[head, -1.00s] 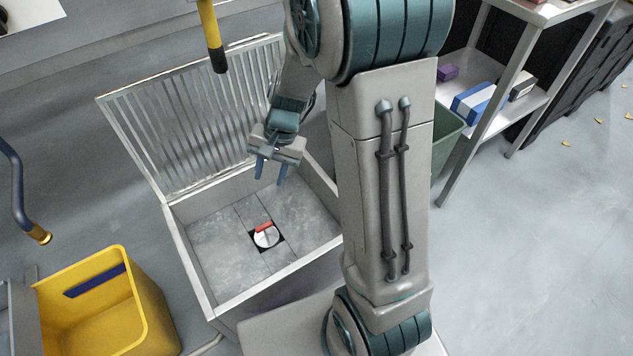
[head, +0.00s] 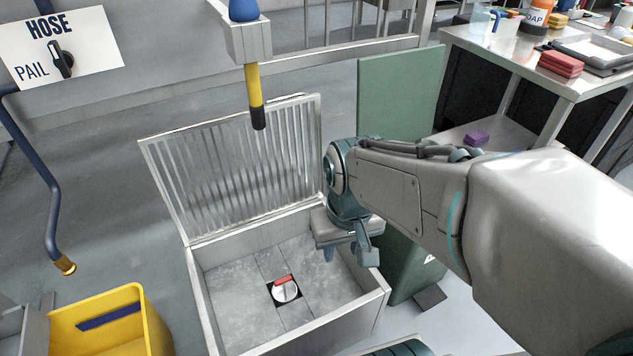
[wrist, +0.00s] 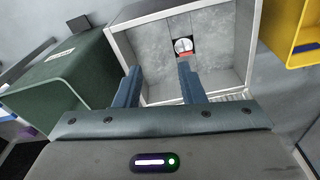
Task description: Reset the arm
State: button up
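My gripper (head: 347,250) hangs at the right side of an open metal basin (head: 215,318), above its rim, in the head view. In the wrist view my gripper (wrist: 160,85) has its two blue fingers apart with nothing between them. Beyond the fingertips lies the basin (wrist: 225,70), with a round white drain piece with a red handle (wrist: 184,46) in its floor. The same drain piece (head: 285,292) shows in the head view. My arm reaches in from the right and hides part of the scene there.
A ribbed lid (head: 235,165) stands open behind the basin. A yellow-and-black nozzle (head: 255,98) hangs above it. A green bin (head: 405,270) stands close at the right, with a metal table (head: 500,55) beyond. A yellow pail (head: 120,325) is at the left.

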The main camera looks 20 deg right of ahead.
notch_tip(320, 180, up, 30)
jog(key=t+p, duration=0.1)
jog(key=p, duration=2.6)
jog(key=shift+d+r+t, duration=0.15)
jog(key=shift+r+t, duration=0.1)
jog(key=shift+t, duration=0.05)
